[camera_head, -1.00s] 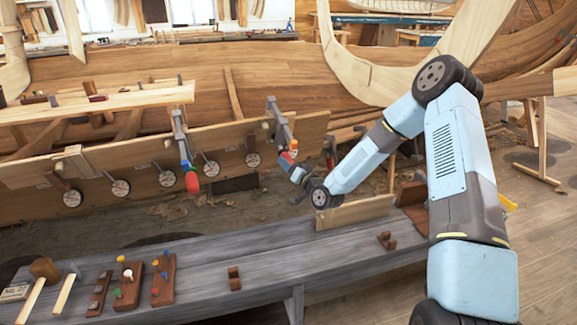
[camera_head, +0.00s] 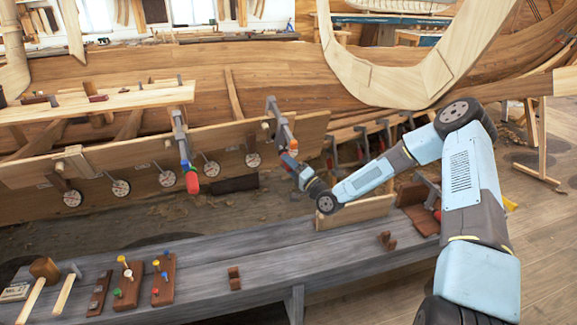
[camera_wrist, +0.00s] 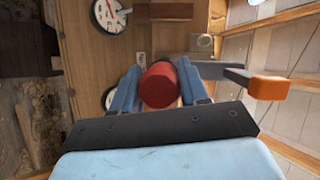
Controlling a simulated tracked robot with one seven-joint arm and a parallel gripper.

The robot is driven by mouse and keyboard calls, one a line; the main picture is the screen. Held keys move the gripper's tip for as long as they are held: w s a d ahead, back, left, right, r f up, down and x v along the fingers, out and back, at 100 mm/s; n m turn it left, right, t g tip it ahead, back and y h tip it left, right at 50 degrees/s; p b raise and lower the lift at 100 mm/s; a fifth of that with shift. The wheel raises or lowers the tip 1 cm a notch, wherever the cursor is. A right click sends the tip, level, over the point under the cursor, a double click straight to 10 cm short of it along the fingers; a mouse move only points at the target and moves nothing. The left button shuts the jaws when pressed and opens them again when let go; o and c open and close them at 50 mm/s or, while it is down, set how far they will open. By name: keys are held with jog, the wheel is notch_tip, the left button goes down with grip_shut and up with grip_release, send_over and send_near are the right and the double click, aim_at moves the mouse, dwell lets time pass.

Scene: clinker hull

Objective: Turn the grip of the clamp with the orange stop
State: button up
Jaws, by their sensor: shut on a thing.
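The clamp (camera_head: 279,122) with the orange stop hangs on the plank at the right of the hull side in the head view. Its orange stop (camera_wrist: 268,88) is at the right in the wrist view, on the end of a dark bar. The clamp's red round grip (camera_wrist: 160,85) sits between the two blue fingers of my gripper (camera_wrist: 160,92), which is shut on it. In the head view my gripper (camera_head: 288,160) is just below the clamp and hides most of the grip.
Another clamp with a red grip (camera_head: 192,182) hangs to the left. Round dials (camera_head: 211,169) line the plank, and two also show in the wrist view. A grey bench (camera_head: 215,260) with mallets and a peg board (camera_head: 163,280) stands in front.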

jog(key=shift+d+f, duration=0.1)
jog(key=shift+f, duration=0.05)
dwell(0.3)
jog(key=o, duration=1)
jog(key=v, duration=1.3)
jog(key=shift+s+d+f, duration=0.15)
jog(key=shift+s+d, duration=0.05)
jog(key=shift+d, duration=0.05)
